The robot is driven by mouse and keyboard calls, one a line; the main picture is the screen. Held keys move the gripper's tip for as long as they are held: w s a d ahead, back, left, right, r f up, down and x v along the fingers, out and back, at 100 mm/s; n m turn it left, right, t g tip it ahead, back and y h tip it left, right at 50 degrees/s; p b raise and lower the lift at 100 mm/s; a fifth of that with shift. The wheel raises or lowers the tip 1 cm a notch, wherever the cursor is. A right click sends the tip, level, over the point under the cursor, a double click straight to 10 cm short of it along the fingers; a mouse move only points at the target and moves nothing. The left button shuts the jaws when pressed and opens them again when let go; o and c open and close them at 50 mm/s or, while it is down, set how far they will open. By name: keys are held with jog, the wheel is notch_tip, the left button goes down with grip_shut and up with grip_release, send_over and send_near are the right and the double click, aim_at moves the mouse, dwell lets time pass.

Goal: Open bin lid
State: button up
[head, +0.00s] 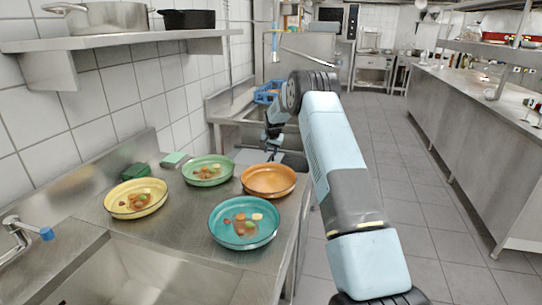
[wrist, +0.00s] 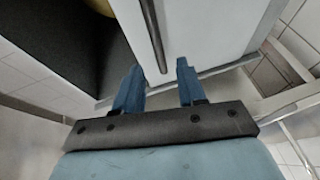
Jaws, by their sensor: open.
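In the wrist view a pale, flat panel (wrist: 200,30), which looks like the bin lid, carries a dark bar handle (wrist: 152,35). My gripper (wrist: 159,66) is open, with its two blue fingers apart and the near end of the bar showing between their tips. I cannot tell whether the fingers touch it. A dark area (wrist: 60,60) lies left of the panel; I cannot tell if it is the bin's inside. In the head view my gripper (head: 273,153) is low past the far end of the counter, and my arm and the plates hide most of the bin.
The steel counter (head: 170,215) holds a yellow plate (head: 136,198), a green plate (head: 208,170), an orange plate (head: 269,180) and a teal plate (head: 244,222), some with food scraps. A sink (head: 140,270) is in front. A blue crate (head: 267,92) stands behind. The tiled aisle (head: 400,180) is clear.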

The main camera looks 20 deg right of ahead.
jog(key=v, duration=0.9)
jog(key=shift+s+r, duration=0.1)
jog(key=s+a+r+n, duration=0.2)
jog(key=s+a+r, duration=0.1)
jog(key=s+r, duration=1.1)
jog(key=s+a+r+n, duration=0.1)
jog(key=s+a+r, duration=0.1)
jog(key=s+r, duration=1.1)
jog(key=s+a+f+n, duration=0.1)
jog(key=s+f+n, duration=0.1)
jog(key=s, duration=1.6)
jog(key=s+a+f+n, duration=0.1)
jog(key=s+f, duration=0.1)
jog(key=s, duration=1.7)
jog(key=shift+a+n+t+y, duration=0.3)
jog(key=shift+a+n, duration=0.1)
jog(key=shift+f, duration=0.1)
